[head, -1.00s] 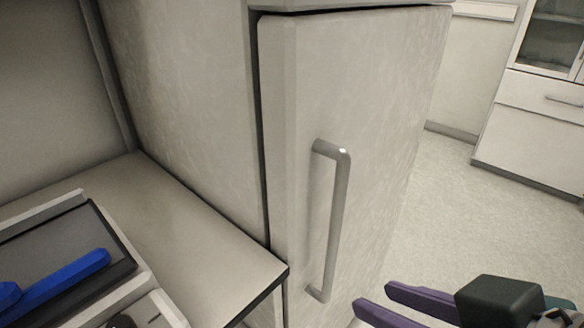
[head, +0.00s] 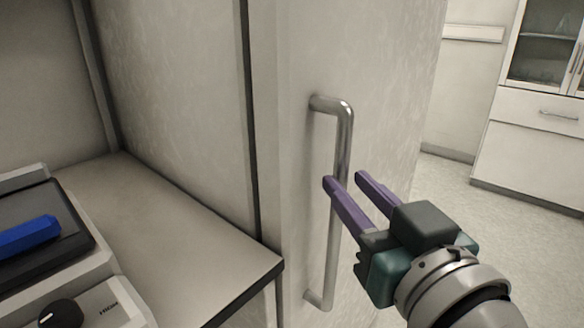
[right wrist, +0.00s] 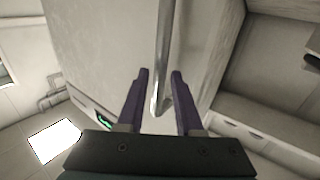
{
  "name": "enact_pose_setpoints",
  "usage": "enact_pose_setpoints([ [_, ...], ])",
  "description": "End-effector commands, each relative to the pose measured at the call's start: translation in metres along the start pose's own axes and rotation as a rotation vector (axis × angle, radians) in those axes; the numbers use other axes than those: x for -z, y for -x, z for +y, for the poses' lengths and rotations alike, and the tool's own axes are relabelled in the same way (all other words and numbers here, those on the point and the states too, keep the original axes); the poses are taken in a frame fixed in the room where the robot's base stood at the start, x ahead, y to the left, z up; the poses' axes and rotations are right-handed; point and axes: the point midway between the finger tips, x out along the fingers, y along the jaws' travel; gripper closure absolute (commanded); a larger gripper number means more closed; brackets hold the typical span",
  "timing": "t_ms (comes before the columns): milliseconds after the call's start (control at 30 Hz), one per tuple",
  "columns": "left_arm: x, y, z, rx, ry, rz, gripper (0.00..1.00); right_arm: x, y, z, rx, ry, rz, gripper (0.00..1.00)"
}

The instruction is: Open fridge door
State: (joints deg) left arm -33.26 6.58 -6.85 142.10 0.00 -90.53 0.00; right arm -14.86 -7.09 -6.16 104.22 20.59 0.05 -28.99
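The fridge door (head: 385,80) is pale and shut, with a vertical metal bar handle (head: 343,140). My right gripper (head: 343,180) is open at the handle's middle, its purple fingers pointing at the door. In the right wrist view the handle (right wrist: 163,60) runs between the two open fingers (right wrist: 160,75), with gaps on both sides. The fingers do not appear closed on it. My left gripper is not in view.
A counter (head: 180,235) with a dark edge stands left of the fridge and carries a device with a knob (head: 62,313) and a blue part (head: 28,236). A white cabinet (head: 535,140) stands at the far right. Floor (head: 465,200) between is clear.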

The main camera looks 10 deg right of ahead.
Motion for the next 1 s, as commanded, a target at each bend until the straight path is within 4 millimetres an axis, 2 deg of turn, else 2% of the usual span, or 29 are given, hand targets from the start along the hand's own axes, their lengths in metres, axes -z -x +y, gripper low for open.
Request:
enact_pose_setpoints([
  [33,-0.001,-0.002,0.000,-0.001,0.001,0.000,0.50,0.000,-0.009,0.000,0.000,-0.001,0.002,0.66],
  [200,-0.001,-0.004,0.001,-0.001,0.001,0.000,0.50,-0.001,-0.029,0.000,0.000,0.000,0.000,0.66],
  [567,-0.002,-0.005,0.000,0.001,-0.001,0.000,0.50,0.000,-0.035,0.000,0.001,0.001,-0.002,0.66],
  [867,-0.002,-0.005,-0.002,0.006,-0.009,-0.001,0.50,0.000,-0.035,0.000,0.001,0.000,-0.001,0.98],
  [1000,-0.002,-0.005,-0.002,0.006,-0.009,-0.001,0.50,0.000,-0.035,0.000,0.001,0.000,-0.001,1.00],
])
